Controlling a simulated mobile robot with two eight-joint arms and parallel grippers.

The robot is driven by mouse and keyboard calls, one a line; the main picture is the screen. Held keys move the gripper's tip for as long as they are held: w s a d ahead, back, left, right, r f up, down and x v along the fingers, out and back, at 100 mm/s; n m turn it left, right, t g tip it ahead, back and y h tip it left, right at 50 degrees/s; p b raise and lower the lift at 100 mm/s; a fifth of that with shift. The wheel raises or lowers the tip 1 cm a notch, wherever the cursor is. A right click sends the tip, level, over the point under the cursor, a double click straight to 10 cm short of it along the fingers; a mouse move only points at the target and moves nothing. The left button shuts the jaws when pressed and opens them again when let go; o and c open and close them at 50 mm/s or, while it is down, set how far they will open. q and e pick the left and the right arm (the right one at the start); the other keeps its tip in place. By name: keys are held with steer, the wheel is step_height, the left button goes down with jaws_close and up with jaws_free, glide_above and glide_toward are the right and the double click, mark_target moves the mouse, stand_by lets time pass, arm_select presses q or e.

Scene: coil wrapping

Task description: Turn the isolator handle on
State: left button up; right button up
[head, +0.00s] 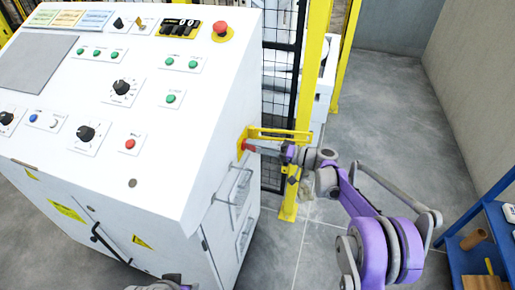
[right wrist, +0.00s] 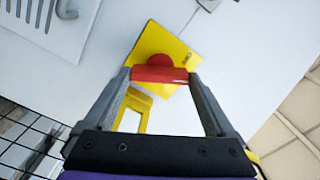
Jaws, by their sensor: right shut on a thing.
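The isolator handle is a red bar on a round red hub (right wrist: 160,73), set on a square yellow plate (right wrist: 158,42) on the white cabinet's side. In the right wrist view the bar lies across the picture, while the plate sits tilted. My right gripper (right wrist: 160,75) has one fingertip at each end of the bar and is shut on it. In the head view my right gripper (head: 258,149) reaches the handle (head: 248,147) from the right, partly hiding it. A part of my left arm shows at the bottom edge; its gripper fingers are not in view.
The white control cabinet (head: 165,165) with buttons and knobs fills the left. Metal handles (head: 240,187) stick out below the isolator. A yellow post (head: 313,75) and black mesh fence (head: 276,95) stand close behind. A blue rack (head: 460,258) stands at right; grey floor lies between.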

steer(key=m+b, duration=0.1)
steer(key=m, duration=0.4)
steer(key=shift+f+m, duration=0.1)
steer(key=shift+m, duration=0.2)
stand_by(0.4)
steer(key=o, duration=1.1)
steer(key=shift+c, duration=0.2)
steer(key=shift+d, duration=0.1)
steer(key=v, duration=1)
steer(key=shift+d, duration=0.35)
steer(key=shift+s, duration=0.15)
